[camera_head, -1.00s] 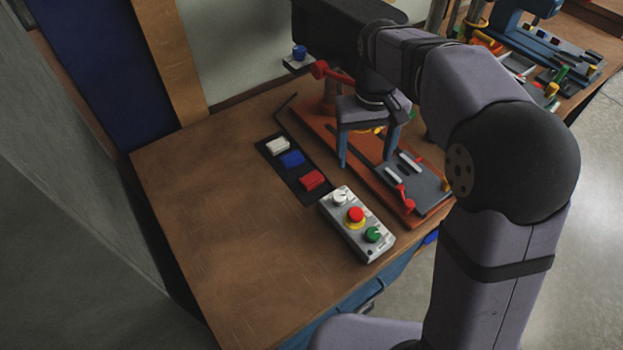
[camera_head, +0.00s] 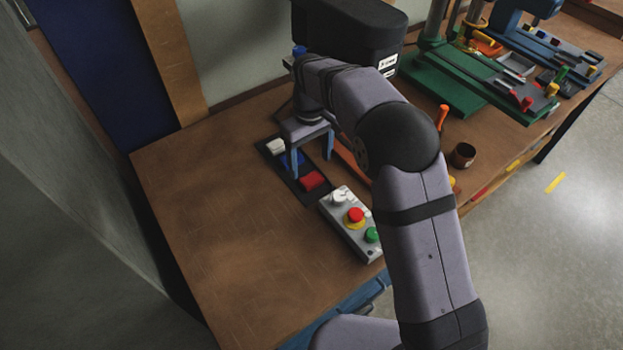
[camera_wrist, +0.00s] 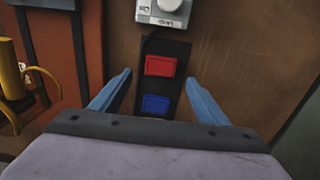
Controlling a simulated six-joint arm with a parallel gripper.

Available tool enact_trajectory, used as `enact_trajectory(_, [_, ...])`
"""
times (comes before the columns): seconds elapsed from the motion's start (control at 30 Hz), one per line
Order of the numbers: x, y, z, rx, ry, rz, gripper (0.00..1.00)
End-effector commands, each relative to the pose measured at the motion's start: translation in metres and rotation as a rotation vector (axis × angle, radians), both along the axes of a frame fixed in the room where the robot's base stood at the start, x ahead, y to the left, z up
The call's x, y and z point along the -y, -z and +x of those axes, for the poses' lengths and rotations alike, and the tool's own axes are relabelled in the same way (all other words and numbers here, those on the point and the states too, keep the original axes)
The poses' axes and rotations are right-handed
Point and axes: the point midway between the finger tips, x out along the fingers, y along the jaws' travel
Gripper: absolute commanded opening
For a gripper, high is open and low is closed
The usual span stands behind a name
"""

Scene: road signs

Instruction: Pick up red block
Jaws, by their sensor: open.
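The red block (camera_head: 312,180) lies at the near end of a black tray (camera_head: 298,192) on the wooden bench, beside the control box. It also shows in the wrist view (camera_wrist: 160,66), just beyond and between my fingertips. In the wrist view the fingers (camera_wrist: 158,80) stand on either side of the tray.
A grey control box (camera_head: 349,222) with white, red and green knobs stands right by the red block's end. An orange machine base (camera_head: 352,158) lies to the right, partly behind my arm. The bench's left side (camera_head: 210,210) is clear.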

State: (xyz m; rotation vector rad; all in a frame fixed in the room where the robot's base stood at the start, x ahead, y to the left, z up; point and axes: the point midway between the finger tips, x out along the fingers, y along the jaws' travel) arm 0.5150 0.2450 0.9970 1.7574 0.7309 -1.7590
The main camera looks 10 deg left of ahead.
Motion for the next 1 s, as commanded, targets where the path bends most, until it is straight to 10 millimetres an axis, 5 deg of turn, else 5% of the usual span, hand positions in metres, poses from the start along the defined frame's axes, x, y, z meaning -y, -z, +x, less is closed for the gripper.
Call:
enact_trajectory(0.27, [0.001,0.008,-0.001,-0.002,0.002,-0.001,0.69])
enact_trajectory(0.63, [0.004,0.050,-0.004,-0.002,0.002,-0.001,0.69])
enact_trajectory(0.93, [0.004,0.055,-0.004,0.001,0.002,0.001,0.69])
enact_trajectory(1.0, [0.004,0.055,-0.004,0.001,0.002,0.001,0.57])
